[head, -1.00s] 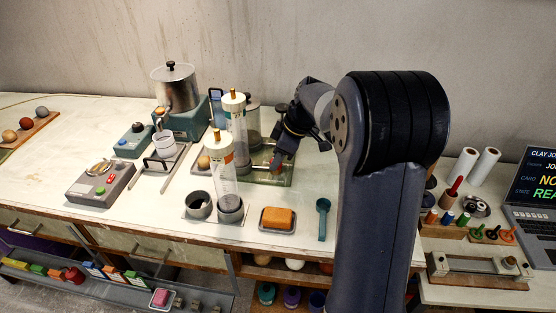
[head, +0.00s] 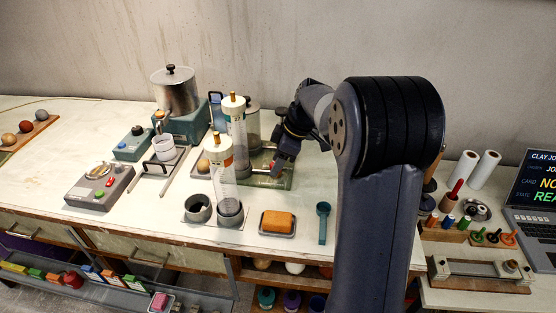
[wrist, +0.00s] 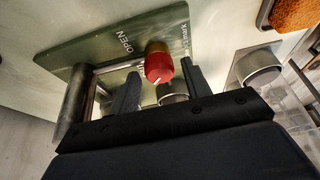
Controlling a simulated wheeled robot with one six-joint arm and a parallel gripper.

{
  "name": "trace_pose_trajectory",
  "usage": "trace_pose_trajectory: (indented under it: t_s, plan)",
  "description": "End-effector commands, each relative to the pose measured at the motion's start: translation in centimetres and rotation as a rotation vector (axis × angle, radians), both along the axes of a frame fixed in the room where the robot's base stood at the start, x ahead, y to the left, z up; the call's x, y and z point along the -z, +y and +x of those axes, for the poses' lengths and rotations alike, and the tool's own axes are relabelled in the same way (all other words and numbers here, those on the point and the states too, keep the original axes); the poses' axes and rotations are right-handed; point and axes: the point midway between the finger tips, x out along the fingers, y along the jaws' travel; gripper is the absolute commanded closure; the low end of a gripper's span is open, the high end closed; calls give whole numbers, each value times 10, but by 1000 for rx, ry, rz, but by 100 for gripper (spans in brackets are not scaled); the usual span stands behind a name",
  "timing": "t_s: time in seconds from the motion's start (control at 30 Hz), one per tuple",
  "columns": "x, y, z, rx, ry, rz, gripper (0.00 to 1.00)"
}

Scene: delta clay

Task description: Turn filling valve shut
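The filling valve has a red knob (wrist: 160,64) with a white line on its end. It stands out from a green plate (wrist: 85,50) marked OPEN, with a second label partly hidden, beside a bare metal pipe (wrist: 118,66). My gripper (wrist: 162,88) is open in the wrist view, one dark finger on each side of the knob. I see gaps between the fingers and the knob and cannot tell any contact.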

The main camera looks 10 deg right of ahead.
Motion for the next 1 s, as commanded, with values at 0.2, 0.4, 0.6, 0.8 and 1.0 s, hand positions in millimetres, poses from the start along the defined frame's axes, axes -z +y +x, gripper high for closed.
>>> trace_pose_trajectory:
  t_s: [0.2,0.4,0.6,0.8,1.0]
  plan:
    - [0,0,0,1,0,0,49]
    - [-8,-3,-1,2,-2,0,49]
    - [-42,-16,-5,2,-5,-1,49]
    - [-78,-30,-11,2,-3,0,49]
    - [-97,-37,-15,1,-1,0,49]
